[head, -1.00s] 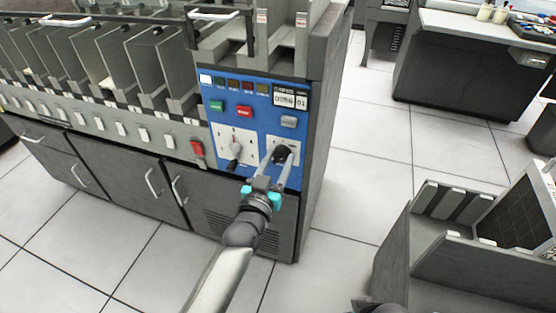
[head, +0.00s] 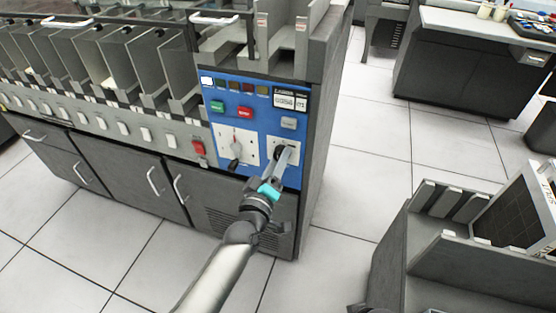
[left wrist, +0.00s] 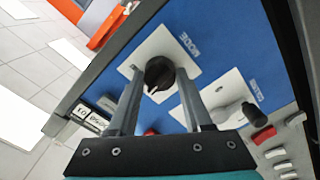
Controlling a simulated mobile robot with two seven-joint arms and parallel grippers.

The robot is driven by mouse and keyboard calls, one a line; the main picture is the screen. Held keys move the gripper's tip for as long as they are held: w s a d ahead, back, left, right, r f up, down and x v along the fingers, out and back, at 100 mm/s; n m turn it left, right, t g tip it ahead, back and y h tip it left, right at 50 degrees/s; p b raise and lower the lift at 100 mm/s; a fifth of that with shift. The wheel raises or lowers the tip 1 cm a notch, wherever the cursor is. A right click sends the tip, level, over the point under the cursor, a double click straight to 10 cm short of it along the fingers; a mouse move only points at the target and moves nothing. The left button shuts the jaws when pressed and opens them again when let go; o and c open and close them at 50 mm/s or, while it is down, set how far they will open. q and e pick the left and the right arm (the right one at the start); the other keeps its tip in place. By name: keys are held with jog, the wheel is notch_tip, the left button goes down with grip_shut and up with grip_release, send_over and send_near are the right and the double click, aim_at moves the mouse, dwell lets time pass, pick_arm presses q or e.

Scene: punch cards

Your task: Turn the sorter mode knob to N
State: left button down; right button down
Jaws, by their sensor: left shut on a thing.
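The black mode knob (left wrist: 160,73) sits on a white square plate (left wrist: 167,52) marked MODE on the blue panel (head: 262,118). My left gripper (head: 284,155) is shut on this knob, one finger on each side in the left wrist view. In the head view the knob is mostly hidden behind the fingers, which nearly line up. A small light mark shows on the knob's lower edge in the left wrist view. The position letters are too small to read, so I cannot tell which one it points to. My right gripper is not clearly in view.
A second knob (head: 235,163) on a larger white plate (head: 223,140) is close to the left. Green (head: 217,106) and red (head: 245,112) buttons and a counter (head: 289,99) are above. Grey card bins line the left. Open tiled floor lies right of the sorter.

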pick_arm(q)
jog(key=n+b, duration=0.1)
jog(key=n, duration=0.6)
pick_arm(e)
jog(key=shift+w+a+r, duration=0.1)
jog(key=shift+w+r, duration=0.2)
jog(key=shift+r, duration=0.25)
jog(key=shift+w+r, duration=0.25)
jog(key=shift+r, duration=0.25)
pick_arm(q)
jog(key=shift+n, duration=0.3)
jog(key=shift+c, duration=1.6)
grip_release()
